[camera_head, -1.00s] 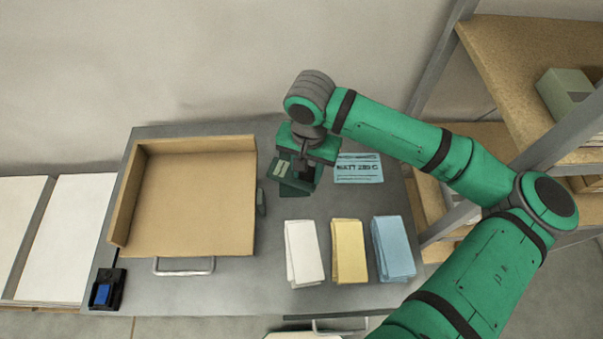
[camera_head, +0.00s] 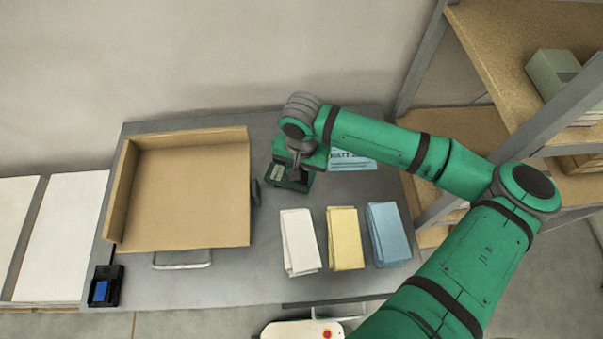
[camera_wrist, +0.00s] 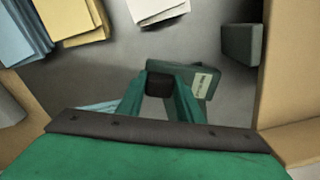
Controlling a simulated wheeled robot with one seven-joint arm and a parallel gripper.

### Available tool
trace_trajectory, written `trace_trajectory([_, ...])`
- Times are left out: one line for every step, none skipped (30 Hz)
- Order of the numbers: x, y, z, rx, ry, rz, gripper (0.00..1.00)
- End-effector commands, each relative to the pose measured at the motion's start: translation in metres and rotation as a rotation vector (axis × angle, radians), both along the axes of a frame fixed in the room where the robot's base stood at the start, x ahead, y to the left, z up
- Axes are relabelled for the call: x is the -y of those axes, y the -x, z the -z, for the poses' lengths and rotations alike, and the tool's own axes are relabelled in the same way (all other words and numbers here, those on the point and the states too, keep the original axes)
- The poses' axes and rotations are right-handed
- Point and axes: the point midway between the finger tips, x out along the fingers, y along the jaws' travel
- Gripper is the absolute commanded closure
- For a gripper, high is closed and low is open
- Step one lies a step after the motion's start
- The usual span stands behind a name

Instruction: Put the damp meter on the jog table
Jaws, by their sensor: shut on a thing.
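The damp meter, which I take to be the dark green case with a pale label (camera_head: 287,180), is at my gripper (camera_head: 298,166), right of the tan tray. In the wrist view, my gripper (camera_wrist: 160,88) is shut on a black block-like part in front of the green case (camera_wrist: 206,82). I cannot tell whether the meter touches the grey top. The jog table, which I take to be the tan tray (camera_head: 190,190) with raised back and left walls, is at the left of the grey top; its edge shows at right in the wrist view (camera_wrist: 286,70).
White (camera_head: 299,242), yellow (camera_head: 345,238) and blue (camera_head: 388,234) stacks lie at front right. A blue card (camera_head: 352,161) is partly behind my arm. A black device with a blue face (camera_head: 104,288) is at front left. Shelving (camera_head: 520,60) stands at right.

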Motion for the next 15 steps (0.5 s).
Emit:
trace_trajectory([0.0,0.0,0.0015,0.0,-0.001,0.001,0.96])
trace_trajectory([0.0003,-0.0001,0.0012,0.0,0.0,0.001,0.6])
trace_trajectory([0.0003,-0.0001,0.0011,0.0,0.0,0.001,0.51])
trace_trajectory([0.0003,-0.0001,0.001,0.0,0.0,0.001,0.49])
trace_trajectory([0.0002,0.0,0.001,0.0,0.0,0.001,0.49])
trace_trajectory([0.0002,0.0,0.001,0.0,0.0,0.001,0.49])
trace_trajectory([0.0002,0.0,0.001,0.0,0.0,0.0,0.49])
trace_trajectory([0.0002,0.0,0.001,0.0,0.0,0.001,0.49])
trace_trajectory([0.0002,0.0001,0.001,0.0,0.0,0.0,0.49])
trace_trajectory([0.0002,0.0001,0.001,0.0,0.0,0.0,0.49])
trace_trajectory([0.0001,0.0,0.0009,0.0,0.0,0.0,0.49])
trace_trajectory([0.0002,0.0001,0.0006,0.0,0.0,0.0,0.49])
trace_trajectory([0.0002,0.0,0.0002,0.0,0.0,0.0,0.49])
trace_trajectory([0.0002,0.0,-0.0006,0.0,0.0,0.0,0.49])
trace_trajectory([0.0002,0.0001,-0.0022,0.0,0.001,0.0,0.49])
